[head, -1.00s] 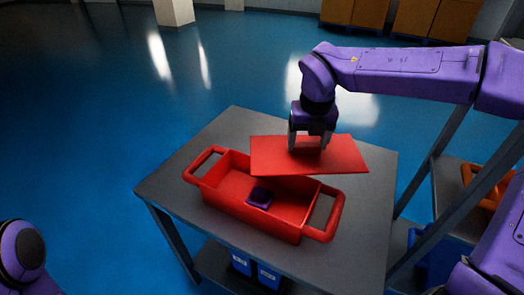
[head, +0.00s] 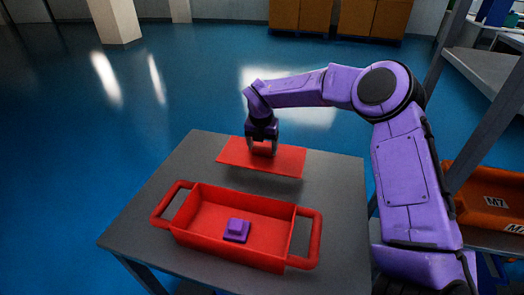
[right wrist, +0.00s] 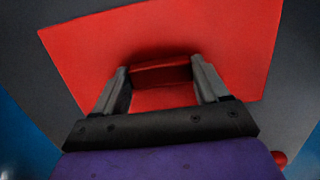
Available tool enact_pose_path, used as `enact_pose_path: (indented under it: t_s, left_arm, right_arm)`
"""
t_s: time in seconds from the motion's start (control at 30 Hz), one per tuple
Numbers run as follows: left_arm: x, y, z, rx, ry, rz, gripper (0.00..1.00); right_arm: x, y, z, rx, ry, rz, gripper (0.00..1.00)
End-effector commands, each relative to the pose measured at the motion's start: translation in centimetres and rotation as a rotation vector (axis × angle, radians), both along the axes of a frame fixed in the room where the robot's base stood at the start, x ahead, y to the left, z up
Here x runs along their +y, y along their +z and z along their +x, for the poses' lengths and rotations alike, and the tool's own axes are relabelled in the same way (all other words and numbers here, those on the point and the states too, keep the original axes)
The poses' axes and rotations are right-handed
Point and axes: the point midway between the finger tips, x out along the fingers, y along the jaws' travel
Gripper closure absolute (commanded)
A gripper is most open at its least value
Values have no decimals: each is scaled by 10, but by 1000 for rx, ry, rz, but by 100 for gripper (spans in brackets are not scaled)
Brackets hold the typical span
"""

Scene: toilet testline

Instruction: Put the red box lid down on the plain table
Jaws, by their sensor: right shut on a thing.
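The red box lid (head: 232,155) is a flat red plate with a raised handle. It is over the far part of the grey table (head: 340,215), behind the red box; I cannot tell whether it touches the tabletop. My right gripper (head: 263,151) is above the lid and shut on its handle. In the right wrist view the fingers (right wrist: 164,88) grip both sides of the handle, and the lid (right wrist: 240,40) fills much of the picture. The open red box (head: 215,255) stands on the near part of the table with a purple object (head: 237,230) inside. My left gripper is not in view.
A shelf with an orange bin (head: 490,200) marked M7 stands at the right. Bare tabletop shows to the right of the red box and at the table's far left corner.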

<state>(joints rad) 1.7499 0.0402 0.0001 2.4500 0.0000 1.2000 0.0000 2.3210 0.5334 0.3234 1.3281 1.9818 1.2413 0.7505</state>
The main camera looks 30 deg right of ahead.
Motion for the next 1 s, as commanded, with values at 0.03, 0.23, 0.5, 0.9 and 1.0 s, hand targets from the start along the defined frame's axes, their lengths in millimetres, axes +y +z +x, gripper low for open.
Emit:
enact_pose_path:
  t_s: [0.03,0.23,0.5,0.9,1.0]
  left_arm:
    - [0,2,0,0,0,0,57]
    - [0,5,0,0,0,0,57]
    - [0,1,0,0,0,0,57]
    - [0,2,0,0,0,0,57]
    - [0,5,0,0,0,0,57]
  right_arm:
    - [-1,-4,3,2,1,-1,59]
    - [0,-35,4,2,4,0,59]
    - [-1,-38,4,-1,2,0,59]
    - [-1,-38,4,0,2,0,1]
    - [0,-31,4,-1,2,1,1]
